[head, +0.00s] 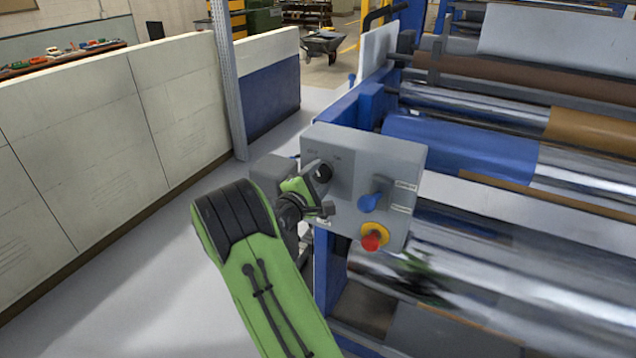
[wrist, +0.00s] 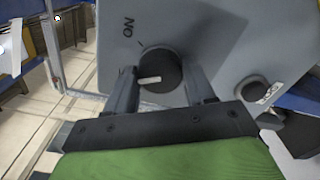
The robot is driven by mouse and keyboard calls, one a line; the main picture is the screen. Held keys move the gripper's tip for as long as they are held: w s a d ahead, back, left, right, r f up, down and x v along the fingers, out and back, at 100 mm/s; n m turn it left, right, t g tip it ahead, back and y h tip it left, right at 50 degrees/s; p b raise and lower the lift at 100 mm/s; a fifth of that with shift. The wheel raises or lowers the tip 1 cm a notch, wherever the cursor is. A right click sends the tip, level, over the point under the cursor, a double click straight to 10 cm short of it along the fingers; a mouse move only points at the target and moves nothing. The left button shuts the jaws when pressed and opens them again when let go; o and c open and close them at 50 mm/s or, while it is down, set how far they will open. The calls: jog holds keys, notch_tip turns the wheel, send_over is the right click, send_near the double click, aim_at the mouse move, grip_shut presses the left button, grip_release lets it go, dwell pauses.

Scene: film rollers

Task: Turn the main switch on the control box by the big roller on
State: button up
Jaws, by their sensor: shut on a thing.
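The grey control box (head: 390,165) stands at the blue frame by the big roller. Its main switch is a round black knob (head: 323,171), with labels above it on the box face. In the wrist view the knob (wrist: 168,68) has a white mark pointing left, and an "ON" label (wrist: 127,28) with a short line sits at its upper left. The mark does not line up with that line. My gripper (head: 318,184) is shut on the knob, one finger on each side. Any label at the knob's lower left in the wrist view is hidden by a finger.
The box also carries a blue switch (head: 370,200) and a red button (head: 371,240) on a yellow base. Shiny rollers (head: 580,185) fill the right. A low pale wall (head: 110,140) runs along the left, with grey floor (head: 160,260) between.

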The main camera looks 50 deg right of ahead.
jog(key=m+b, duration=0.6)
jog(key=b, duration=0.1)
jog(key=shift+f, duration=0.35)
jog(key=m+b, duration=0.3)
jog(key=shift+m+b, duration=0.4)
jog(key=shift+r+m+b, duration=0.1)
jog(key=shift+m+b, duration=1.2)
jog(key=o, duration=1.1)
jog(key=shift+r, duration=0.1)
jog(key=shift+c, duration=0.2)
jog(key=v, duration=1.6)
jog(key=shift+d, duration=0.1)
